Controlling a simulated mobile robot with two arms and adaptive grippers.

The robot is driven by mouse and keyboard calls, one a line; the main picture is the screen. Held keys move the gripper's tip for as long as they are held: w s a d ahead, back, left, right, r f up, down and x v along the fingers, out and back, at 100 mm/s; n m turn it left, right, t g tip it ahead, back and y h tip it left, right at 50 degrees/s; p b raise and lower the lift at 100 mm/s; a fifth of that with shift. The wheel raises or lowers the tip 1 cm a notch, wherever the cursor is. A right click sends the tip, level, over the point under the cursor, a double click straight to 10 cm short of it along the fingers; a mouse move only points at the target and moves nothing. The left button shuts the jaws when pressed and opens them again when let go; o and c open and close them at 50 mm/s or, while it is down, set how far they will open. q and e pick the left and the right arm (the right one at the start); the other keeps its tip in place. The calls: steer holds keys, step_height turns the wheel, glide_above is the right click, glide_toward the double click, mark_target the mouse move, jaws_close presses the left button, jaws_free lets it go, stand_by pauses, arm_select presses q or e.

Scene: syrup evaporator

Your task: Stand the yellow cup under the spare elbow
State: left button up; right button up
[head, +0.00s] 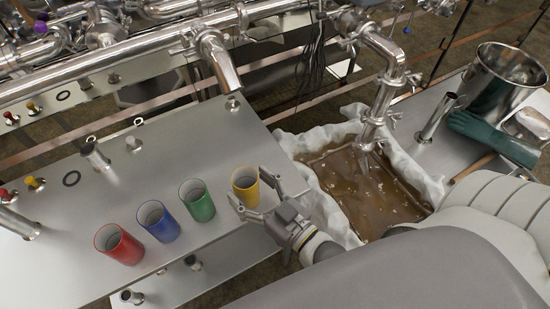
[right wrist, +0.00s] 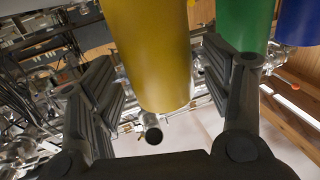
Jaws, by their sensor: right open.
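The yellow cup (head: 246,190) stands upright on the steel table (head: 150,255) near its right front corner, at the right end of a row of cups. My right gripper (head: 254,193) is open, with one finger on each side of the yellow cup. In the right wrist view, the yellow cup (right wrist: 152,60) is between the open fingers (right wrist: 160,90), with gaps showing on both sides. A shiny pipe elbow (head: 218,62) with an open end is beyond the cup, at the table's back edge; I cannot tell for sure whether it is the spare one. My left gripper is out of view.
Green (head: 197,201), blue (head: 158,222) and red (head: 118,244) cups stand left of the yellow one. A short pipe stub (head: 95,156) and small fittings lie on the table. A cloth-lined basin of brown liquid (head: 350,190) is at right. The table's middle is clear.

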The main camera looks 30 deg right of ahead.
steer(key=b+v, duration=0.1)
steer(key=v, duration=0.9)
steer(key=shift+b, duration=0.35)
steer(key=shift+s, duration=0.1)
